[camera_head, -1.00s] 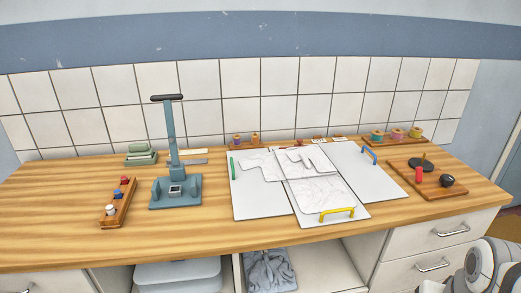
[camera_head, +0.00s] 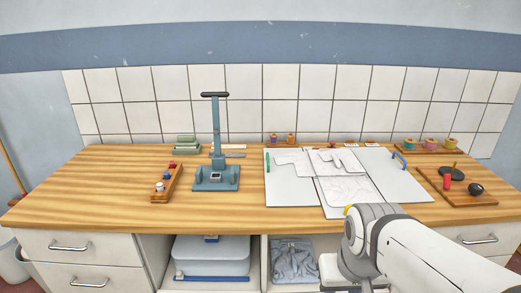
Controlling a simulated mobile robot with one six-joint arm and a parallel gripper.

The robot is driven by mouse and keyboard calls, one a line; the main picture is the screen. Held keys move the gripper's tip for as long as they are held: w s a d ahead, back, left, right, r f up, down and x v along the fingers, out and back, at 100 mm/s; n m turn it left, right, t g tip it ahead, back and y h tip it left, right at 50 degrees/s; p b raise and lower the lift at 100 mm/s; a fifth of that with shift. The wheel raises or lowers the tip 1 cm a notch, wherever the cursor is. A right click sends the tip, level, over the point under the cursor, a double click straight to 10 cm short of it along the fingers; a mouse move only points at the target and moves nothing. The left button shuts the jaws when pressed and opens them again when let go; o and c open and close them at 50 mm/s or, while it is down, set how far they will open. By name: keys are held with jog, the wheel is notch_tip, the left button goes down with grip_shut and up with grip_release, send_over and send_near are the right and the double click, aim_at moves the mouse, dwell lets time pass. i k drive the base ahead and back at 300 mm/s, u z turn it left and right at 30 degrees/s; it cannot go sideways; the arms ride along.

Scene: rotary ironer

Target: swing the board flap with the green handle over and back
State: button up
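The folding board lies on the wooden worktop, right of the middle in the head view. Its left flap (camera_head: 287,192) lies flat, with the green handle (camera_head: 267,160) upright near its left edge toward the back. A pale cloth (camera_head: 343,187) lies spread across the board's middle and onto the left flap. The right flap (camera_head: 397,190) lies flat and carries a blue handle (camera_head: 399,159). A yellow handle (camera_head: 348,209) at the front is mostly hidden by my arm. My gripper is not in view; only arm links show at the lower right, well away from the green handle.
A blue-grey lever press (camera_head: 216,176) stands left of the board, with free worktop between. Further left is a wooden rack (camera_head: 166,184) of small bottles. A wooden tray (camera_head: 474,198) with black and red pieces lies at the right. Spools (camera_head: 431,144) stand behind.

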aim_at(283, 187)
jog(key=z, duration=0.05)
jog(key=i, duration=1)
jog(key=u, duration=0.05)
